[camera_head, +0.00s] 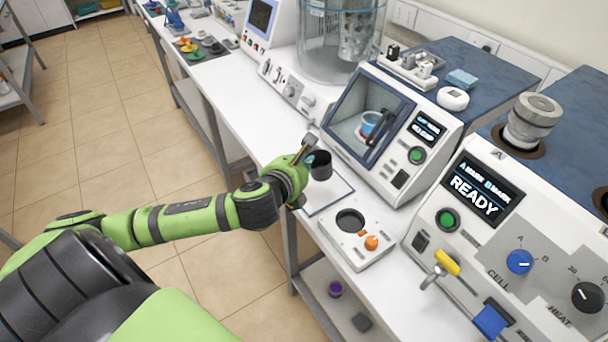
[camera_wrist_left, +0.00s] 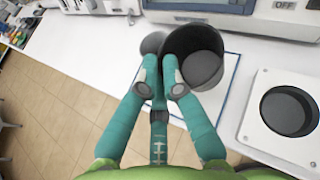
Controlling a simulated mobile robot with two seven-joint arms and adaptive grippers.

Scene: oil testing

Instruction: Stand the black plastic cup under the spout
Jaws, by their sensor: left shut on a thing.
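The black plastic cup (camera_head: 321,166) is upright, with its open mouth up, over the bench's front edge area. It also shows in the left wrist view (camera_wrist_left: 205,62), close beyond the fingers. My left gripper (camera_head: 306,164) is shut on the near side of the cup; in the left wrist view its teal fingers (camera_wrist_left: 160,82) meet at the cup's side. I cannot tell whether the cup touches the surface below. A metal spout (camera_head: 430,280) with a yellow handle (camera_head: 447,262) sticks out from the front of the READY machine (camera_head: 478,198), right of the cup. My right gripper is out of view.
A blue-outlined white mat (camera_head: 330,194) lies below the cup. A white plate with a round dark recess (camera_head: 335,240) and an orange knob (camera_head: 371,242) lies between cup and spout. A windowed machine (camera_head: 385,125) stands behind. A purple item (camera_head: 335,288) sits on the lower shelf.

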